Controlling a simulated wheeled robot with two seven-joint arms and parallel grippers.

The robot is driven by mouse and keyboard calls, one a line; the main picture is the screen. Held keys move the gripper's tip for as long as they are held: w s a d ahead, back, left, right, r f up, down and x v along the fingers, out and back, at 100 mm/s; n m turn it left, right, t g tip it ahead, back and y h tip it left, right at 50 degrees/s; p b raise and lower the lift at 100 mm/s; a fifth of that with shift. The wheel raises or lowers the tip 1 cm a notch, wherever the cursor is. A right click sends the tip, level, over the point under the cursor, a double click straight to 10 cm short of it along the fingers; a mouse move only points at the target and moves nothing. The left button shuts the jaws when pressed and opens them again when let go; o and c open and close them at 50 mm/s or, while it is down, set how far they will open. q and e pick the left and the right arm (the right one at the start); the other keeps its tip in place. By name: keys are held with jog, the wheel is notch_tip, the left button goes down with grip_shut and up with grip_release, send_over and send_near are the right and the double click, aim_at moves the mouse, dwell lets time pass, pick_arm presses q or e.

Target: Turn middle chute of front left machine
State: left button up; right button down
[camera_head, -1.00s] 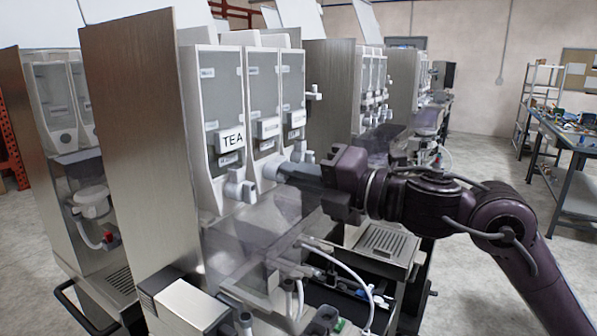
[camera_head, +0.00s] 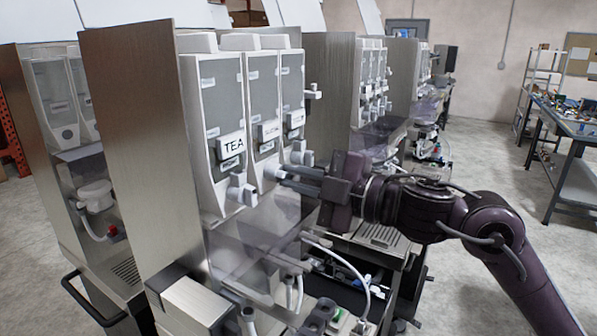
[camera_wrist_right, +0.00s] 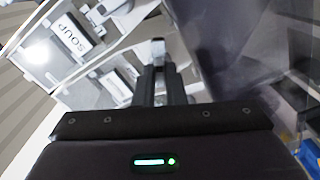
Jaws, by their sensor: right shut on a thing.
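The front left machine (camera_head: 125,130) has a steel side panel and three tall canisters, the left one labelled TEA (camera_head: 233,146). Each canister has a pale chute low on its front. The middle chute (camera_head: 270,171) is partly covered by my right gripper (camera_head: 285,174). That gripper is shut on it, with its two fingers reaching in from the right. In the right wrist view the fingers (camera_wrist_right: 160,86) point at a pale grey chute end (camera_wrist_right: 158,48) between their tips. My left gripper is not in view.
The TEA chute (camera_head: 240,190) is close to the left of the fingers. A clear plastic guard (camera_head: 255,235) lies below them. More machines (camera_head: 375,85) stand behind. A cluttered workbench (camera_head: 565,125) is at far right, with open floor before it.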

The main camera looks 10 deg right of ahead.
jog(key=shift+m, duration=0.5)
jog(key=c, duration=1.5)
grip_release()
jog(key=shift+b+v, duration=1.85)
jog(key=shift+v, duration=2.1)
